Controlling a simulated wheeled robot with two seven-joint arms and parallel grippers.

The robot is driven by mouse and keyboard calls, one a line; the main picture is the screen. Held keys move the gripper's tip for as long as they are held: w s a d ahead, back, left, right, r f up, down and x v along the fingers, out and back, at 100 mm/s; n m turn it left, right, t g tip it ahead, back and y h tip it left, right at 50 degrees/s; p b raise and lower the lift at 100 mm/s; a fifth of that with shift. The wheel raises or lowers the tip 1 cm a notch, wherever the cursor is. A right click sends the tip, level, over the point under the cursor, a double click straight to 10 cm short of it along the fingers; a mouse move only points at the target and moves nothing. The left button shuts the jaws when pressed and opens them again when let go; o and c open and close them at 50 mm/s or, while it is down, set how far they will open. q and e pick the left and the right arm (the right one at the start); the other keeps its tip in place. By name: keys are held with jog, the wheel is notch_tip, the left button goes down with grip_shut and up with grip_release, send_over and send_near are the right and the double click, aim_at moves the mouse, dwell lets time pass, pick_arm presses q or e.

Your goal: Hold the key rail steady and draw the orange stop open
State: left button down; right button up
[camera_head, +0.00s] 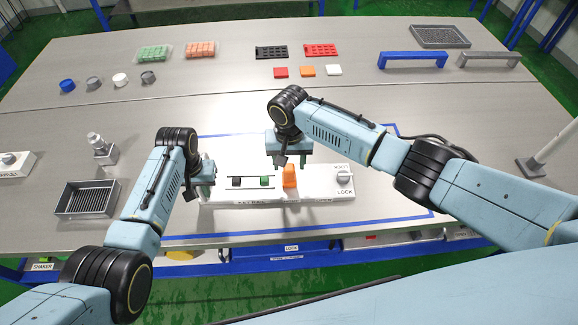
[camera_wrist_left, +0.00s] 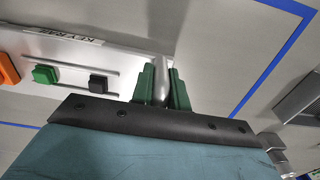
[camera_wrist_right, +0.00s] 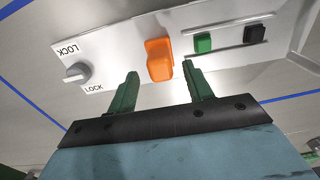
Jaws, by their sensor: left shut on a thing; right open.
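The key rail (camera_head: 325,190) is a long white-grey panel on the table, inside a blue outline. The orange stop (camera_head: 289,176) stands up from its middle, right of the green key (camera_head: 265,181) and black key (camera_head: 236,182). My left gripper (camera_head: 207,190) is shut on the rail's left end; in the left wrist view its green fingers (camera_wrist_left: 161,88) close around a grey rounded end piece. My right gripper (camera_head: 290,160) is open above the stop. In the right wrist view the orange stop (camera_wrist_right: 159,60) lies between and beyond the green fingers (camera_wrist_right: 161,82), with no contact visible.
A knob (camera_head: 343,175) with LOCK labels sits at the rail's right end. A slotted tray (camera_head: 88,199) and a metal fitting (camera_head: 101,148) stand left of my left arm. Blocks, small cups and blue and grey handles line the far table; its middle is clear.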

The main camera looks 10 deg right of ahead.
jog(key=shift+f, duration=1.35)
jog(key=shift+c, duration=0.3)
